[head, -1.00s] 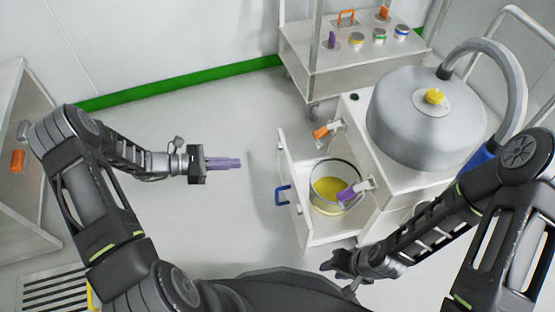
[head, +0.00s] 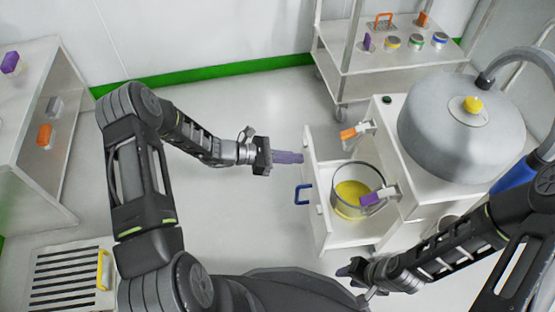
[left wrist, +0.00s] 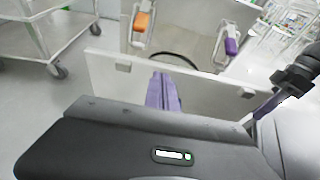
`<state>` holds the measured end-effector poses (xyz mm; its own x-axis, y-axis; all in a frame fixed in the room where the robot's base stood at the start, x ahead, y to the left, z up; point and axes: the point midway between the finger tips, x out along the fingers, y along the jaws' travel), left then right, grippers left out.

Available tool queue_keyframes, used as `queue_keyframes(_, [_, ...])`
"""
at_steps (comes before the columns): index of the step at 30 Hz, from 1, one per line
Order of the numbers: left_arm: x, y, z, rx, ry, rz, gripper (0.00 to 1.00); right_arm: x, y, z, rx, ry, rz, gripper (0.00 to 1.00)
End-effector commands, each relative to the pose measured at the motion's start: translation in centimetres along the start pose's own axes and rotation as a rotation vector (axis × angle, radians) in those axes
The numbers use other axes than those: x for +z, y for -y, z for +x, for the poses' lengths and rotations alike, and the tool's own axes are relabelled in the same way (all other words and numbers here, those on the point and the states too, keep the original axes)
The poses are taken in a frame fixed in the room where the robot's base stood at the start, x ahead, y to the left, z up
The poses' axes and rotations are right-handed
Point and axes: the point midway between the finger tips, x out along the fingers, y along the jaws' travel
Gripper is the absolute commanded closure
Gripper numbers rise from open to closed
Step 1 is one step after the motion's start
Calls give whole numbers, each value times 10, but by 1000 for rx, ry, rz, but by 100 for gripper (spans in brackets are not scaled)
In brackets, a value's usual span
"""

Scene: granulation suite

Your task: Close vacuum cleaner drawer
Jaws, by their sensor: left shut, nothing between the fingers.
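The vacuum cleaner drawer (head: 313,197) stands pulled out to the left of its white cabinet. A clear bin with yellow contents (head: 353,200) sits in it. My left gripper (head: 300,157), with purple fingers, is shut and empty at the upper part of the drawer front. In the left wrist view the fingers (left wrist: 162,92) point at the front panel (left wrist: 210,92); contact cannot be told. My right gripper (head: 350,271) is below the drawer's near side, its fingers too small to read.
The vacuum's steel drum (head: 460,125) stands on the cabinet. Orange (head: 349,133) and purple (head: 370,199) clamps flank the drawer opening. A cart (head: 390,58) with jars stands behind. A steel table (head: 40,130) is at left. The floor between is clear.

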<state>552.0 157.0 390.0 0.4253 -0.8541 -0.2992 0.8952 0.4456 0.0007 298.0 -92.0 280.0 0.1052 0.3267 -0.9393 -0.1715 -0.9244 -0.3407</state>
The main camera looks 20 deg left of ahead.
Motion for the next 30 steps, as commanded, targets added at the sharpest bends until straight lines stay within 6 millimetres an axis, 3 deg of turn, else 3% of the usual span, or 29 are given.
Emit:
queue_keyframes(6, [5, 0, 16, 0, -1, -1, 100, -1, -2, 5, 0, -3, 1, 64])
queue_keyframes(22, [7, 0, 22, 0, 0, -1, 100, -1, -2, 6, 0, -3, 0, 64])
queue_keyframes(30, [16, 1, 55, -3, 2, 0, 100, -1, -4, 11, 0, -6, 0, 64])
